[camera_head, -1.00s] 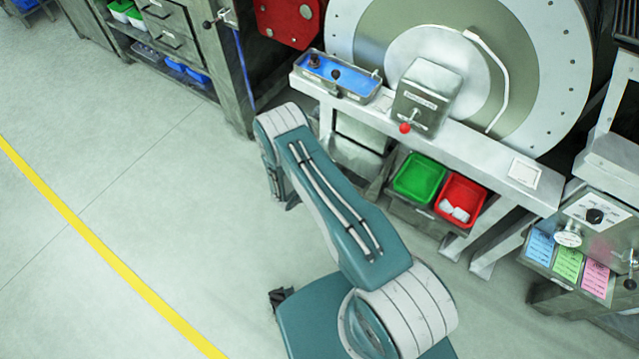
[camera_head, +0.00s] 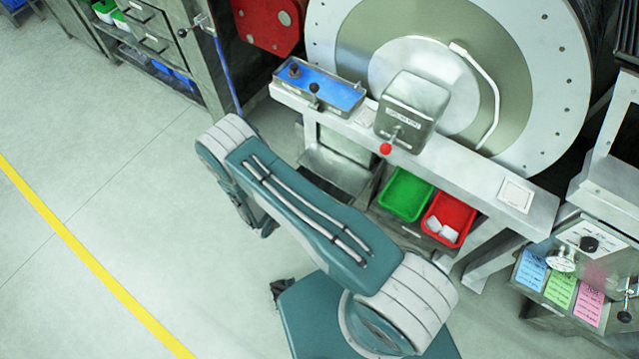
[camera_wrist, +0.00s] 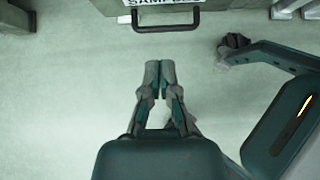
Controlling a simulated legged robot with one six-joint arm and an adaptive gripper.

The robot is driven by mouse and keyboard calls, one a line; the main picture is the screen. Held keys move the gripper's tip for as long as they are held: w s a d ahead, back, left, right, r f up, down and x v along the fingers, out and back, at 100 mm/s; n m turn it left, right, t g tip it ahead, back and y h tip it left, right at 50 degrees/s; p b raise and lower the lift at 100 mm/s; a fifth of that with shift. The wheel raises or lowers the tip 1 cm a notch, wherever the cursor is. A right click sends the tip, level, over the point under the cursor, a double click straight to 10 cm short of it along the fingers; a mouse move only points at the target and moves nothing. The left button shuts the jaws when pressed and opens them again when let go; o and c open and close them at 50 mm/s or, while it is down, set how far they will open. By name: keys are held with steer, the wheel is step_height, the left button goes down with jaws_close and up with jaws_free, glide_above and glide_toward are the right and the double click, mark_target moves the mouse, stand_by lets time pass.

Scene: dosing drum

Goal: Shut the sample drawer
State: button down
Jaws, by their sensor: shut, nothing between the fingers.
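The sample drawer stands pulled out under the bench in the head view, its front panel (camera_head: 408,232) partly hidden by my arm. It holds a green bin (camera_head: 405,194) and a red bin (camera_head: 447,217) with white pieces inside. In the wrist view, the drawer's dark handle (camera_wrist: 166,21) shows at the top edge, with the lower part of a "SAMPLES" label (camera_wrist: 162,3) above it. My gripper (camera_wrist: 160,66) is shut and empty, pointing towards the handle with a gap between them. My gripper does not show in the head view.
Above the drawer is a bench (camera_head: 455,163) with a blue-lined tray (camera_head: 325,88) and a grey box with a red-knobbed lever (camera_head: 386,148). A large drum (camera_head: 545,85) stands behind. A control panel (camera_head: 590,245) is at right. The floor at left is clear.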

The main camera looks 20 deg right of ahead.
steer(key=x, duration=0.7)
steer(key=r+x, duration=0.1)
steer(key=x, duration=0.3)
steer(key=shift+w+d+f, duration=0.15)
steer(key=shift+w+d, duration=0.2)
steer(key=shift+d, duration=0.2)
steer(key=shift+w+d, duration=0.35)
steer(key=shift+w, duration=0.25)
steer(key=shift+d, duration=0.3)
steer(key=shift+w+d, duration=0.8)
steer(key=shift+d, duration=0.15)
